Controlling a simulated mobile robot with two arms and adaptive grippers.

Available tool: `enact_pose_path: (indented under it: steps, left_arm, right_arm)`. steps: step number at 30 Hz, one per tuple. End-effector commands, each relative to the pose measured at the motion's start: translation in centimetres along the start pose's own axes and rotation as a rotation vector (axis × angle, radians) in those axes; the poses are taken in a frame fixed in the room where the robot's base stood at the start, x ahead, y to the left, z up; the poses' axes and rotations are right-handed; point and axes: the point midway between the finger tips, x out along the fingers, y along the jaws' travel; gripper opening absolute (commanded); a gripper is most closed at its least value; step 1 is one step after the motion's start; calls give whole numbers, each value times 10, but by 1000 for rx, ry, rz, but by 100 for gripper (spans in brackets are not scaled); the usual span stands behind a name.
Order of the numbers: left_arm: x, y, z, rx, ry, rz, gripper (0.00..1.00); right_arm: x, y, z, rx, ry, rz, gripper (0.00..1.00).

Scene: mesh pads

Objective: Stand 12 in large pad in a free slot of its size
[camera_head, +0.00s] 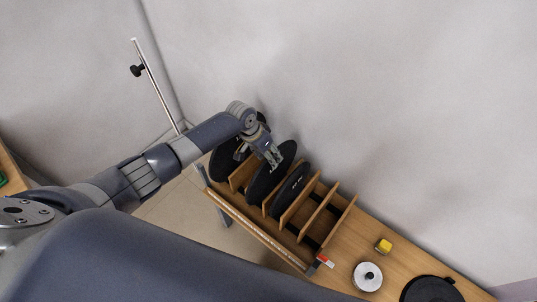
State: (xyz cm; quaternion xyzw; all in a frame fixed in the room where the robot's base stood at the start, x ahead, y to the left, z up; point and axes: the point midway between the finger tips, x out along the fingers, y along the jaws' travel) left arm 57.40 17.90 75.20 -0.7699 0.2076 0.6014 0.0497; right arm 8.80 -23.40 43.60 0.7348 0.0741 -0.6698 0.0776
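Several black round pads stand on edge in a wooden slotted rack (250,214). A large pad (222,165) is at the rack's left end, partly behind my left arm. Another large pad (263,187) stands beside it to the right, and a smaller pad (289,192) follows. I cannot read the pads' sizes. My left gripper (272,160) is at the upper part of the middle large pad and overlaps it in the picture. Whether its fingers are closed on the pad or apart from it is unclear. My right gripper is out of view.
The rack's slots at the right (318,215) look empty between wooden dividers. On the wooden table (341,258) are a yellow block (383,246), a white disc with a black knob (367,277) and a flat black disc (430,290). A metal stand (156,85) rises behind. A wall is close behind the rack.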

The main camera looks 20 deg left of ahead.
Motion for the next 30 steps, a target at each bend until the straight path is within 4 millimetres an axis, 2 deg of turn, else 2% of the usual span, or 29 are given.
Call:
enact_pose_path:
  steps: [4, 8, 11, 21, 25, 30]
  left_arm:
    - [0, -1, 4, -1, -8, -1, 44]
    - [-10, -1, 2, 0, -4, -1, 44]
    - [-24, -1, 2, 1, -3, -2, 44]
    - [-90, -1, 1, 1, 0, -2, 44]
    - [-108, -1, 0, 1, 1, -2, 44]
    - [-119, 0, 0, 0, 0, 0, 44]
  right_arm:
    - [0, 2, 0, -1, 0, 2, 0]
    - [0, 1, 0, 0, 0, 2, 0]
    - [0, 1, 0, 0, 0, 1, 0]
    - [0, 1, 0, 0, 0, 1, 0]
    - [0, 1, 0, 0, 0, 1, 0]
    - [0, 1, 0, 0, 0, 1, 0]
